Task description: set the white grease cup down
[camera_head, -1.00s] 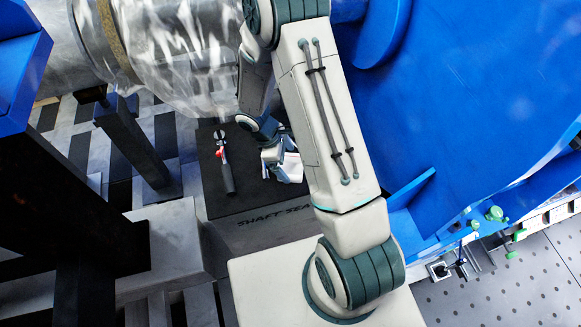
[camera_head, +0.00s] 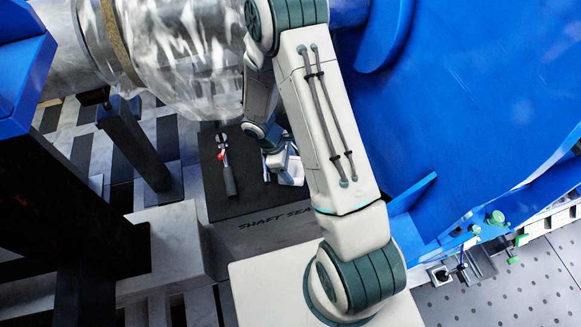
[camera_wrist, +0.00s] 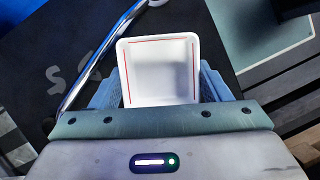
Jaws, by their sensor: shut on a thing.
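The white grease cup (camera_wrist: 158,72) is a square, open-topped cup with red lines inside. In the wrist view it sits between the blue fingers of my gripper (camera_wrist: 160,92), which is shut on it. In the head view the cup (camera_head: 293,172) shows partly, beside my gripper (camera_head: 279,160) and half hidden by my arm. It is over the right part of the dark mat (camera_head: 245,202). I cannot tell whether its base touches the mat.
A tool with a red part and a dark handle (camera_head: 229,180) lies on the mat, left of the cup. A large blue housing (camera_head: 470,100) stands to the right, and a grey shaft (camera_head: 180,60) crosses above.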

